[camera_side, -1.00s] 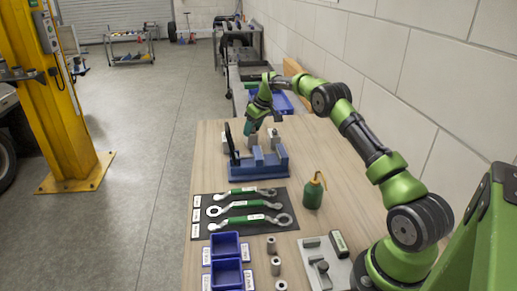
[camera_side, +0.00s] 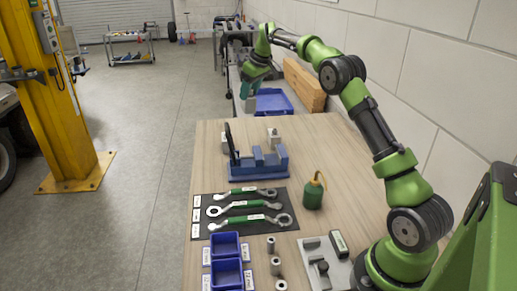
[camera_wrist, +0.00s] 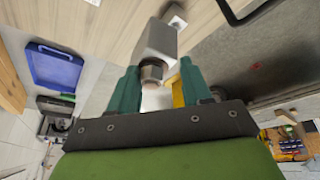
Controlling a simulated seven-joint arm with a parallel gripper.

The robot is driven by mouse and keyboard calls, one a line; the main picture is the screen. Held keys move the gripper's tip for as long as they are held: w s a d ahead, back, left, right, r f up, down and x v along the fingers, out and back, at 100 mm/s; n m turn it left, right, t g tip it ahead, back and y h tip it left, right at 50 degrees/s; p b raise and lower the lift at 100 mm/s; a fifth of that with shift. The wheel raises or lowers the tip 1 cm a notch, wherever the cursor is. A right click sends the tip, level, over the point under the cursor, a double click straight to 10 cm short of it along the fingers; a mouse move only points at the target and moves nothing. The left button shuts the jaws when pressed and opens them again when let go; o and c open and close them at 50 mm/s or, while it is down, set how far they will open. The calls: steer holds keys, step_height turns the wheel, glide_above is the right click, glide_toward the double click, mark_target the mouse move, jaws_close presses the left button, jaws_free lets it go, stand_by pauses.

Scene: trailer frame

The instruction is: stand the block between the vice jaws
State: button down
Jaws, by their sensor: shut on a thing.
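My gripper (camera_side: 248,92) is raised beyond the far edge of the bench, pointing down. In the wrist view its teal fingers (camera_wrist: 157,72) are closed around the round stub of a grey block (camera_wrist: 157,42), which extends past the fingertips. The block shows small and pale under my gripper in the side view (camera_side: 250,105). The blue vice (camera_side: 258,168) stands on the bench, nearer the side camera than the block and lower. I see no block between its upright jaws. The block is apart from the vice.
A black upright plate (camera_side: 231,141) stands at the vice's left. Another grey piece (camera_side: 273,138) is behind the vice. A green oiler (camera_side: 313,192), spanners on a black mat (camera_side: 199,197) and blue bins (camera_side: 226,244) are nearer. A blue tray (camera_side: 274,101) lies beyond the bench.

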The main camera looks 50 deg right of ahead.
steer(key=s+a+r, duration=0.2)
steer(key=s+a, duration=0.3)
steer(key=s, duration=0.3)
steer(key=shift+m+h, duration=0.6)
steer(key=shift+h, duration=0.2)
steer(key=s+f, duration=0.1)
steer(key=f, duration=0.4)
steer(key=s+f, duration=0.2)
steer(key=f, duration=0.2)
steer(key=s+f, duration=0.1)
steer(key=f, duration=0.4)
steer(key=shift+s+a+f, duration=0.3)
steer(key=shift+c, duration=2.4)
jaws_free()
steer(key=shift+f, duration=0.15)
